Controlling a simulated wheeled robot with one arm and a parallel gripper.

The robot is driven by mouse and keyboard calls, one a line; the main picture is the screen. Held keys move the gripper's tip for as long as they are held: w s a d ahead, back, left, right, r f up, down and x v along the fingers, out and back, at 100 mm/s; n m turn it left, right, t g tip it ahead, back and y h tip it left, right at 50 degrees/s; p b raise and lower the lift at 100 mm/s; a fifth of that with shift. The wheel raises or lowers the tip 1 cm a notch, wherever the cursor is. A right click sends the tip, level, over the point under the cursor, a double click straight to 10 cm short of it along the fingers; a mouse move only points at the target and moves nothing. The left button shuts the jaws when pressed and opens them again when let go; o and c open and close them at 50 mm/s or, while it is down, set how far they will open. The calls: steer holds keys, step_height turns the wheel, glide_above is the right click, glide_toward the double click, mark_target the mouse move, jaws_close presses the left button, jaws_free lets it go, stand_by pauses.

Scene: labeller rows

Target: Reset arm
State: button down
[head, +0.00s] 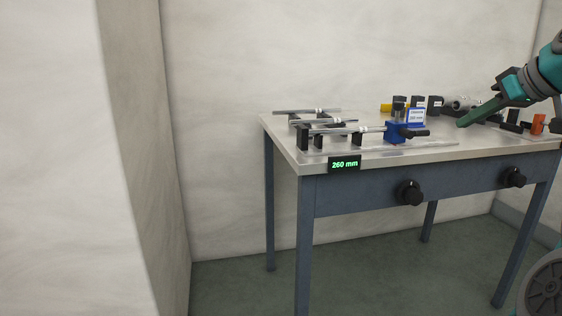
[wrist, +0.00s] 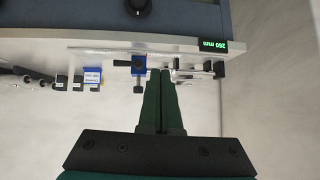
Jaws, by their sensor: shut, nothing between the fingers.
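My gripper (head: 462,123) comes in from the right in the head view, its green fingers pointing down to the left over the right half of the table. In the wrist view the two green fingers of my gripper (wrist: 160,72) lie side by side, shut, with nothing seen between them. In that view the fingertips overlap the region of the blue clamp block (wrist: 138,68) and the metal rods (wrist: 190,73). I cannot tell the exact gap between the fingertips and the tabletop.
The table (head: 440,152) carries rods on black supports (head: 303,140) at left and a blue clamp (head: 396,132) at middle. Black blocks (head: 435,105) stand behind, an orange piece (head: 538,124) at right. A display (head: 345,163) reads 260 mm. Black knobs (head: 410,192) protrude in front. Walls stand behind and left.

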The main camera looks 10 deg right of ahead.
steer(key=a+f+g+y, duration=0.1)
steer(key=a+f+g, duration=0.1)
steer(key=a+f, duration=0.6)
steer(key=a+f+g+y, duration=0.15)
steer(key=a+f, duration=0.25)
steer(key=a, duration=0.8)
steer(key=s+a+f+g+h, duration=0.2)
steer(key=s+a+f+g, duration=0.2)
steer(key=s+a+f, duration=0.55)
steer(key=s+a+f+m+g+h, duration=0.1)
steer(key=s+f+g, duration=0.3)
steer(key=s+f, duration=1.3)
steer(key=s+h, duration=0.1)
steer(key=s, duration=0.2)
steer(key=shift+s+a+f+h, duration=0.3)
steer(key=shift+s+f+h, duration=0.05)
steer(key=shift+f, duration=0.05)
